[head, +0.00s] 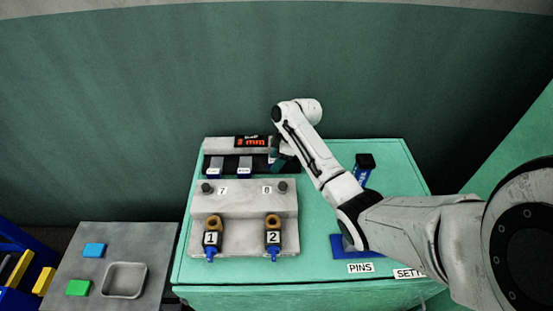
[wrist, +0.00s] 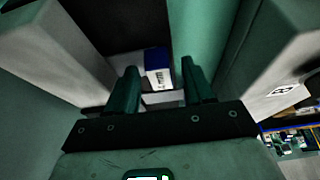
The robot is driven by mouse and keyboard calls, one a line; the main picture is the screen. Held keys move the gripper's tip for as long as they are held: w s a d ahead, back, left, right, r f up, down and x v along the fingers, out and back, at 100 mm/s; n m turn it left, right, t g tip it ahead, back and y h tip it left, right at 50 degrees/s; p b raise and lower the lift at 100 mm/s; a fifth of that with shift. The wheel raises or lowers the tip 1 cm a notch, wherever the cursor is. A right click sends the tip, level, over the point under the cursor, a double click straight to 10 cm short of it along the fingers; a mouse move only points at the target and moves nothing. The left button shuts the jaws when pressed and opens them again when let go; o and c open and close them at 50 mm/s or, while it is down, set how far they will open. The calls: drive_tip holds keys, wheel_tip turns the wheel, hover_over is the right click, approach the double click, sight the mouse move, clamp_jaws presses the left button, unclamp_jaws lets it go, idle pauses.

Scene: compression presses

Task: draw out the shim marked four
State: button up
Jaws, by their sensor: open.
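My gripper (head: 278,160) reaches over the right end of the rear grey unit in the head view. In the wrist view its two dark green fingers (wrist: 159,67) stand apart, with nothing held. A white tab with a blue end (wrist: 157,68) shows in the gap between and beyond the fingers; contact is not visible. In the head view two pale tabs with blue ends, a left one (head: 215,167) and a right one (head: 244,168), stick out of the dark slot of the rear unit. I cannot read their marks, so I cannot tell which shim is four. My gripper hides the slot's right end.
A grey block (head: 245,206) with knobs marked 7 and 8 stands in front of the rear unit. It bears pins marked 1 (head: 212,238) and 2 (head: 273,236). A dark-topped blue item (head: 364,168) stands right of my arm. A grey tray (head: 124,281) lies lower left.

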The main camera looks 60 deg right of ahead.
clamp_jaws()
idle(0.4)
